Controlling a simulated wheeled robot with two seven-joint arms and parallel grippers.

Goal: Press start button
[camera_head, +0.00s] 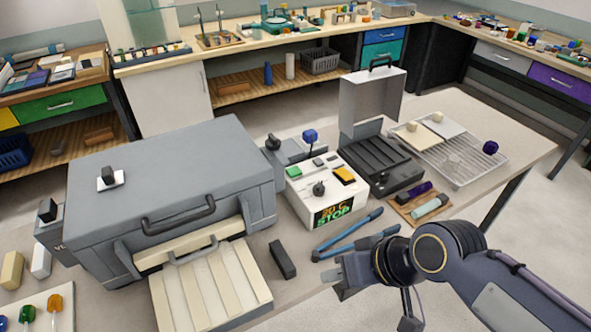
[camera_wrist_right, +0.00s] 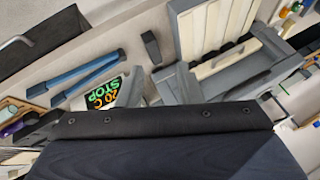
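The white control box (camera_head: 318,190) stands on the table right of the large grey machine. Its top has a green button (camera_head: 293,171), an orange-yellow button (camera_head: 344,175) and a dark knob (camera_head: 319,188). Its front display (camera_head: 334,213) reads "20 C" and "STOP"; it also shows in the right wrist view (camera_wrist_right: 103,95). No label on the buttons is readable. My right gripper (camera_head: 338,278) is over the table's front, nearer than the box and apart from it. Its fingers are too small to tell open from shut. My left gripper is not in view.
An open dark case (camera_head: 392,165) and wire rack (camera_head: 468,160) stand right.

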